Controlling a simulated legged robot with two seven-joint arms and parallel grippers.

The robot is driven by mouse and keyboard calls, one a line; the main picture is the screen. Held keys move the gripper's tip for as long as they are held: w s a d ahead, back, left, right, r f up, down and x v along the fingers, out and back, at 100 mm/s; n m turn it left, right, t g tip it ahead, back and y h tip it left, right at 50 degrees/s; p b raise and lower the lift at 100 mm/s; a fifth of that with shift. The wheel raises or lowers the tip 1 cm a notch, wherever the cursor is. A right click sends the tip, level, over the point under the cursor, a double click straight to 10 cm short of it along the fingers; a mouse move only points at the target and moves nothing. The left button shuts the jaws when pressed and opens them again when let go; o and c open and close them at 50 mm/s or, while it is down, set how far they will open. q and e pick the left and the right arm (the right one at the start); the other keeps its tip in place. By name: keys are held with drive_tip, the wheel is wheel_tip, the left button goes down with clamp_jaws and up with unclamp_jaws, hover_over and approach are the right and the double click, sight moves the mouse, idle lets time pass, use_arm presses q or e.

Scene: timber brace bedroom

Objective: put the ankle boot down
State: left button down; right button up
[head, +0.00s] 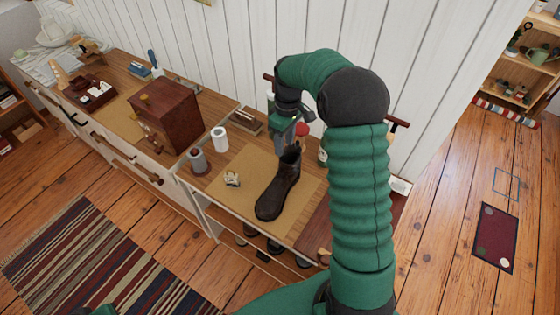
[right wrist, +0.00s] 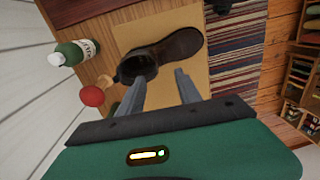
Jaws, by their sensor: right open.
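The dark brown ankle boot (head: 278,187) stands upright on a tan mat (head: 230,160) on the wooden counter, its toe toward the front edge. In the right wrist view the boot (right wrist: 170,50) lies just beyond my fingertips, its opening nearest them. My right gripper (head: 290,145) is above the boot's shaft, and its two fingers (right wrist: 160,85) are apart with nothing between them. Whether a fingertip touches the boot I cannot tell. A little green of my left arm may show at the bottom edge, but its gripper is not seen.
A red ball-like top (right wrist: 92,96) and a green bottle (right wrist: 72,52) stand close beside the gripper. A white cylinder (head: 220,138), a grey-and-red canister (head: 198,161) and a small white item (head: 232,179) are left of the boot. A wooden chest (head: 168,113) stands farther left.

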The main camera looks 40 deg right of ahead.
drive_tip(key=s+a+f+m+t, duration=0.1)
drive_tip(key=s+a, duration=0.5)
drive_tip(key=a, duration=0.5)
drive_tip(key=s+a+m+t, duration=0.1)
drive_tip(key=s+a+m, duration=0.1)
drive_tip(key=s+a, duration=0.5)
drive_tip(key=a, duration=0.3)
drive_tip(key=shift+a+f+t+h, duration=0.35)
drive_tip(key=shift+t+h, duration=0.05)
drive_tip(key=shift+s+d, duration=0.1)
drive_tip(key=shift+d, duration=0.2)
